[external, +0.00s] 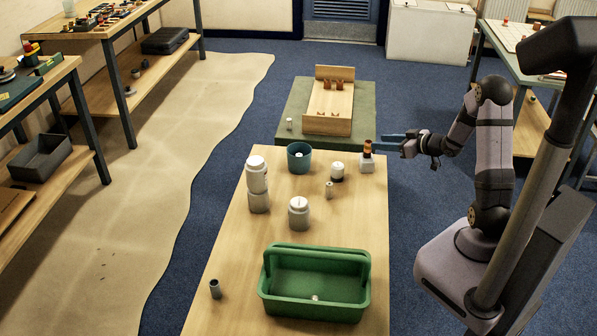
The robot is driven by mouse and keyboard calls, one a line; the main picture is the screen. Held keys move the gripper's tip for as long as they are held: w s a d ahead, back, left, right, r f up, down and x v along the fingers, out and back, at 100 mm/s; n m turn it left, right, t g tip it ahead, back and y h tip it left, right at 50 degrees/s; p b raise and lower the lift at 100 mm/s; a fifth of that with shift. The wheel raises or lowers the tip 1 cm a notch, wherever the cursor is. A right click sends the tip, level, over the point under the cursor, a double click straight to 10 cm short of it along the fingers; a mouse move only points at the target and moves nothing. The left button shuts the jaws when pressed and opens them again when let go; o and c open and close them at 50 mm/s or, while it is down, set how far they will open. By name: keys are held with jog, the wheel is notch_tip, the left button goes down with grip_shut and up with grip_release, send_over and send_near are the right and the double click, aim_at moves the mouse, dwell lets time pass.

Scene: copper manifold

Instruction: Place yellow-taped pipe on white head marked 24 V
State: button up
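A small copper-and-dark upright piece (367,149) stands on a white block (366,164) at the table's far right corner. I cannot make out yellow tape on it. My gripper (381,142) reaches in from the right with its blue fingers spread apart, their tips just right of this piece. I cannot tell whether they touch it. A white round head with a dark base (337,171) stands to its left. No 24 V marking is readable on any white part. Several copper pieces (338,84) lie in a wooden box on the green-topped stand behind.
White stacked containers (257,173), a white jar (299,213), a teal pot (300,158) and a small beige cylinder (329,190) share the wooden table (235,240). A green handled tray (315,284) sits at the front, with a grey cup (215,289) to its left.

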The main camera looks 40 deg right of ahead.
jog(key=shift+s+d+r, duration=0.1)
jog(key=shift+s+r, duration=0.15)
jog(key=shift+s, duration=0.45)
jog(key=s+a+f+g+h, duration=0.1)
jog(key=s+a+g, duration=0.3)
jog(key=s, duration=0.4)
jog(key=s+a+f+m+g, duration=0.1)
jog(key=s+a+f+g, duration=0.2)
jog(key=s+a+g, duration=0.2)
jog(key=s+a+f+m+g+h, duration=0.1)
jog(key=s+a+g, duration=0.3)
jog(key=s, duration=0.7)
jog(key=shift+s+a+f+h, duration=0.25)
jog(key=shift+s+f+h, duration=0.05)
jog(key=shift+f, duration=0.25)
jog(key=shift+r, duration=0.1)
notch_tip(320, 180, up, 9)
jog(key=p, duration=0.9)
